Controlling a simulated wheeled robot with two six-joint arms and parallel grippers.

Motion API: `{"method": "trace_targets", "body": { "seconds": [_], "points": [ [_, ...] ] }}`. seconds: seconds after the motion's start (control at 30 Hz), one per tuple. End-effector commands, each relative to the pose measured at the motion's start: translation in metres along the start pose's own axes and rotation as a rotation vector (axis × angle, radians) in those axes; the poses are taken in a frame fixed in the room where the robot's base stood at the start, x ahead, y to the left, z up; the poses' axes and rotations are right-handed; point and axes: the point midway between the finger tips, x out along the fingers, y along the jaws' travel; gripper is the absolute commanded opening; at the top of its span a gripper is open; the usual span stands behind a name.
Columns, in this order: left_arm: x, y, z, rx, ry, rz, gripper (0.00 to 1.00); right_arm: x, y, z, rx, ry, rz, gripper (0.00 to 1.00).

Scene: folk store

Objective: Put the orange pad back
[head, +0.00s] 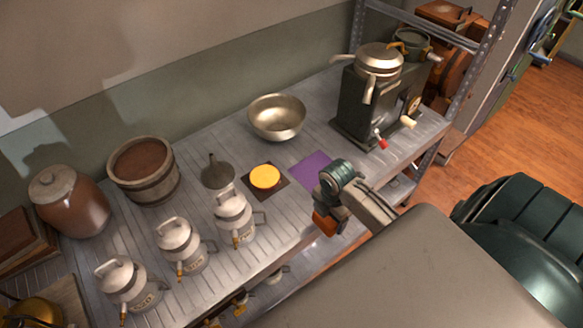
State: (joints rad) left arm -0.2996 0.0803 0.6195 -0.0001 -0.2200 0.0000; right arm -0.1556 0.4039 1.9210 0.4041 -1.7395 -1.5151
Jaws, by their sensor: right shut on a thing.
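My right gripper (328,208) is over the front edge of the metal counter, its body teal and grey. It is shut on the orange pad (325,223), which shows as a small orange piece at its lower end. The jaws and much of the pad are hidden. A purple square (309,168) lies flat on the counter just behind the gripper, partly covered by it. A yellow-orange disc (265,177) lies on a dark brown square (282,190) to the left of the purple one. My left gripper is not in view.
Several lidded cans (234,217) line the front left. A dark cranked machine (375,105) stands at the right end. The counter (318,130) is clear between bowl and machine.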

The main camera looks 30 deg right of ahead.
Motion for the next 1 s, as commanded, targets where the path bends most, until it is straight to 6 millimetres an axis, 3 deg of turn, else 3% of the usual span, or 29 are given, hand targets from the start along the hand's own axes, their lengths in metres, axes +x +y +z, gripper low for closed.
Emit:
{"method": "trace_targets", "body": {
  "seconds": [0.03,0.2,0.4,0.67,0.8,1.0],
  "points": [
    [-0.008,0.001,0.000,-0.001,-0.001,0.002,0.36,-0.003,0.017,-0.006,0.005,0.008,0.005,0.59],
    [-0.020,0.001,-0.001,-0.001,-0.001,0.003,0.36,0.000,0.061,-0.019,0.004,0.007,0.003,0.59],
    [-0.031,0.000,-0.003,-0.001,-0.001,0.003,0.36,0.006,0.103,-0.031,0.002,0.006,0.001,0.59],
    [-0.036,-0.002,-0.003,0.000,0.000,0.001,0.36,0.009,0.126,-0.037,0.002,0.005,0.002,0.59],
    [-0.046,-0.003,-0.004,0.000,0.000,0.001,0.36,0.030,0.124,-0.036,0.002,0.003,-0.004,0.59],
    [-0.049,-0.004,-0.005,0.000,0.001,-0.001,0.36,0.046,0.125,-0.036,0.002,0.002,0.001,0.59]
  ]
}}
